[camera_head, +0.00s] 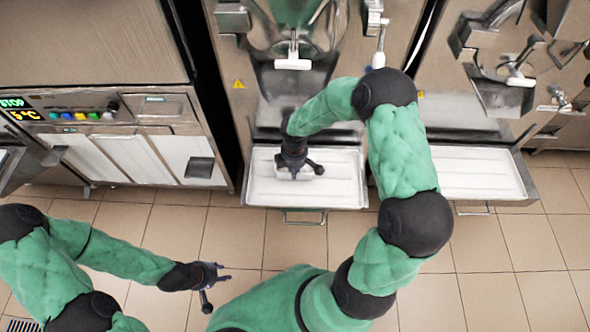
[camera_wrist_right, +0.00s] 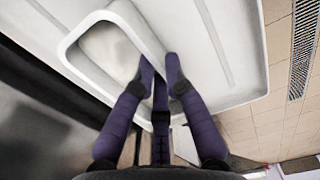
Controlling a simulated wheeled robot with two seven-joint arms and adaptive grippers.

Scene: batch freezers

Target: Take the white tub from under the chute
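The white tub (camera_wrist_right: 108,52) has a rounded, rectangular rim and stands on a pale tray under the middle machine's chute. In the head view it is mostly hidden by my right gripper (camera_head: 299,168), which points down at it. In the right wrist view the fingers (camera_wrist_right: 160,66) reach to the tub's near side, close to its rim; the fingers look spread in the head view, and I cannot tell whether they touch the tub. My left gripper (camera_head: 213,283) is open and empty, low over the floor, away from the tub.
The pale tray (camera_head: 345,185) juts out below the chute (camera_head: 293,78). A similar tray (camera_head: 480,175) is at the right-hand machine. A cabinet with a control panel (camera_head: 75,108) stands at the left. The tiled floor (camera_head: 500,262) in front is clear.

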